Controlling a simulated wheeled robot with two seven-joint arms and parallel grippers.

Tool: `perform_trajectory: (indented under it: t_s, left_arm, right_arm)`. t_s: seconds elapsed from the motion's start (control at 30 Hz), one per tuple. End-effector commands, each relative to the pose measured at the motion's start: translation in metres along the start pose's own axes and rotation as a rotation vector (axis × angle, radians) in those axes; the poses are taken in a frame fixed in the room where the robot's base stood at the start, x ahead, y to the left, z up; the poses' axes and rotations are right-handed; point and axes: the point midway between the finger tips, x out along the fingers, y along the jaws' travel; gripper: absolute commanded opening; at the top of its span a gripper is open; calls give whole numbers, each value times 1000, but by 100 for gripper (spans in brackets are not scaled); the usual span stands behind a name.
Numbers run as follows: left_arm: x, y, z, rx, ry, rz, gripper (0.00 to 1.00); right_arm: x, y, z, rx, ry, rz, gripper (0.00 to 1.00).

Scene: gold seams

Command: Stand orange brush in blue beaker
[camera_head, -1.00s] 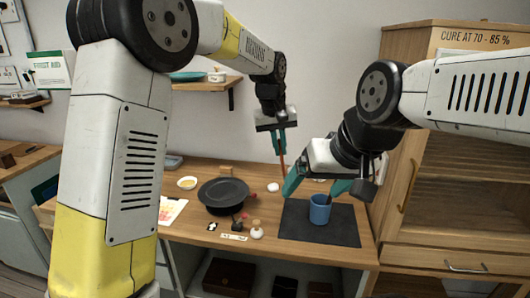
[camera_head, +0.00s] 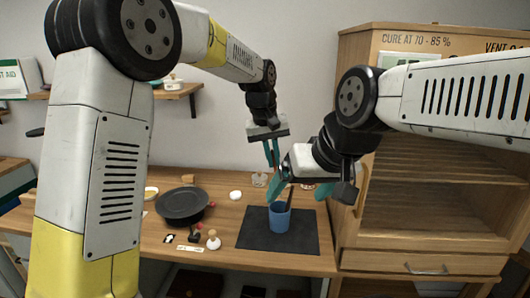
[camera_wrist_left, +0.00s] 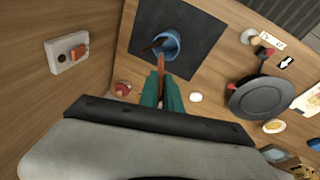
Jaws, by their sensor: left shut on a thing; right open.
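The blue beaker (camera_head: 280,219) stands upright on a dark mat (camera_head: 255,233), with a dark stick leaning in it. My left gripper (camera_head: 272,160) is above and behind the beaker, pointing down, shut on the orange brush. The brush (camera_wrist_left: 161,64) shows clearly in the left wrist view, between the teal fingers (camera_wrist_left: 162,90). Its far end overlaps the near rim of the beaker (camera_wrist_left: 171,47) there; I cannot tell whether it is inside. My right gripper (camera_head: 298,196) is open just above and right of the beaker; its left finger partly covers the space beside the rim.
A dark round pan (camera_head: 182,206) stands left of the mat, with a small bottle (camera_head: 213,241) in front. A white egg-shaped thing (camera_head: 235,195) lies behind. A wooden cabinet (camera_head: 430,200) bounds the right side. The mat's front is clear.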

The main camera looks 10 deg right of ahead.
Motion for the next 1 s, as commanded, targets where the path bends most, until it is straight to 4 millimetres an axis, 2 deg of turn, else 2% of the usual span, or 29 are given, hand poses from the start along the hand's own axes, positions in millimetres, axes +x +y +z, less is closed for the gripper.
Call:
perform_trajectory:
  t_s: [1.0]
  left_arm:
    - [78,-15,16,0,-2,-1,0]
  right_arm:
    - [0,0,0,0,0,0,85]
